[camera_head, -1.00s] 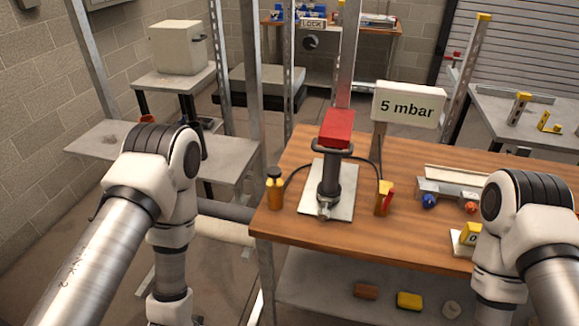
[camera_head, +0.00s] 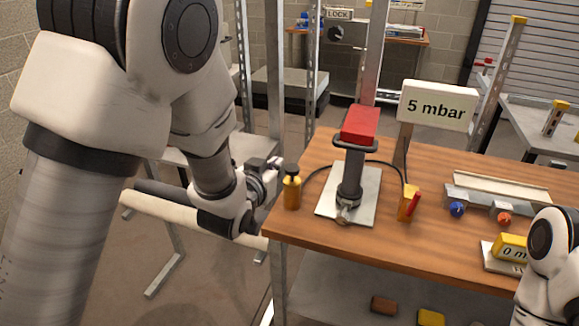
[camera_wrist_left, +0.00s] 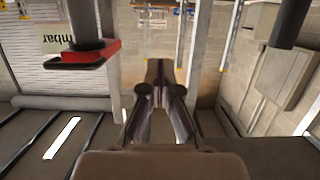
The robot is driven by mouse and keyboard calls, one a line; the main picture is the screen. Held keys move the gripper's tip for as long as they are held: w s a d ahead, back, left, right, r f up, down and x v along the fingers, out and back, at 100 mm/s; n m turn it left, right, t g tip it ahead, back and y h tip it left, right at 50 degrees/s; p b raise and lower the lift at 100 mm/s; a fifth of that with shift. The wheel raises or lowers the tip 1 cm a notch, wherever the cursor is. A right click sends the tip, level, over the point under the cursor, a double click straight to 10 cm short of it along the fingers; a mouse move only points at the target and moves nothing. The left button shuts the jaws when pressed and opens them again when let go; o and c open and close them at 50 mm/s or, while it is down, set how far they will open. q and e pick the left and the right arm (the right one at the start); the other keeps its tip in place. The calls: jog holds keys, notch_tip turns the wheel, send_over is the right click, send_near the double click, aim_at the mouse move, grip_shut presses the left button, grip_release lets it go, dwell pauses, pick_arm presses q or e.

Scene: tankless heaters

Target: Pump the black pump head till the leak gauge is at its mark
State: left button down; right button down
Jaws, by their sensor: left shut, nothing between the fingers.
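A yellow display (camera_head: 511,247), which looks like the leak gauge, reads "0 m"; my right arm hides the rest. A white sign (camera_head: 437,105) reads "5 mbar". My right gripper is out of view.
A stand with a red block (camera_head: 361,124) on top rises from a grey plate (camera_head: 330,205), right of the bottle. A yellow piece with a red lever (camera_head: 409,203) and blue (camera_head: 457,209) and orange (camera_head: 504,218) knobs are further right. The wooden table (camera_head: 390,245) has clear front space.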

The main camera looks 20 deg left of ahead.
pick_arm(q)
jog(key=p, duration=0.3)
send_over(289, 174)
notch_tip(289, 174, down, 2)
notch_tip(289, 174, down, 4)
jog(key=shift+r, duration=0.15)
jog(key=shift+f, duration=0.4)
jog(key=shift+s, duration=0.1)
notch_tip(289, 174, down, 3)
jog(key=shift+r+b, duration=0.1)
jog(key=shift+b, duration=1)
jog(key=shift+s, duration=0.1)
jog(key=shift+r, duration=0.1)
